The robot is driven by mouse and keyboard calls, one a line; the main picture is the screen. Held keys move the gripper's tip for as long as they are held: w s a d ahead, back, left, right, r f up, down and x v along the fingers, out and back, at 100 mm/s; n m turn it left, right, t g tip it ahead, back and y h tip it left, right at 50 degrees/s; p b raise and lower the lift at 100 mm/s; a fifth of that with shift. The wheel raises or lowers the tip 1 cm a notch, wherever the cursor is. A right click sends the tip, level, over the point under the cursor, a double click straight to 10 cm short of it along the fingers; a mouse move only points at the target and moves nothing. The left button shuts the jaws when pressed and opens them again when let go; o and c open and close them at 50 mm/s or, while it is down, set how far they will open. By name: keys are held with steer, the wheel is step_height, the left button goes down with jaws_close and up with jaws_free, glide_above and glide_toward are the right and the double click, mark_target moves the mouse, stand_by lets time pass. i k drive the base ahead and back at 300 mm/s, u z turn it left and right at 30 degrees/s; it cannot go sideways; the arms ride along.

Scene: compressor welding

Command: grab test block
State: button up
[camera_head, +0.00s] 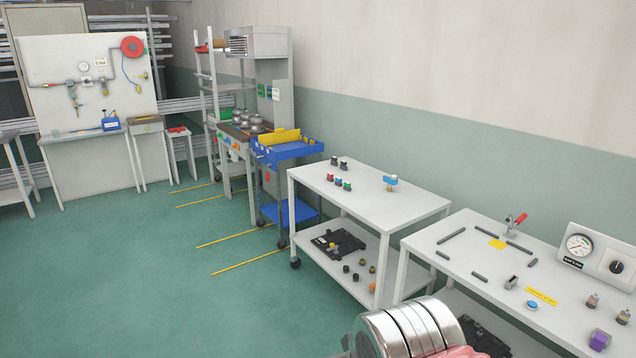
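No single object is clearly marked as the test block, and I cannot tell which one it is. A small grey block (511,282) sits on the right white table. A purple block (600,340) sits near that table's right front end. A small blue-topped piece with a yellowish base (390,182) stands on the middle white table. My gripper's fingers are not in view. A shiny ringed metal cylinder with a pink part beside it fills the bottom centre and hides part of the right table's lower shelf.
The right table (435,235) also holds dark bars, a red-handled clamp (516,222), a gauge panel (596,255) and small bottles. The middle table (420,205) has small coloured pieces at the left. A blue cart (312,149) stands behind. The green floor at left is open.

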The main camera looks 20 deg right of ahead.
mark_target(599, 339)
steer(key=z, duration=0.35)
steer(key=i, duration=0.6)
steer(key=z, duration=0.75)
steer(key=i, duration=0.55)
steer(key=z, duration=0.3)
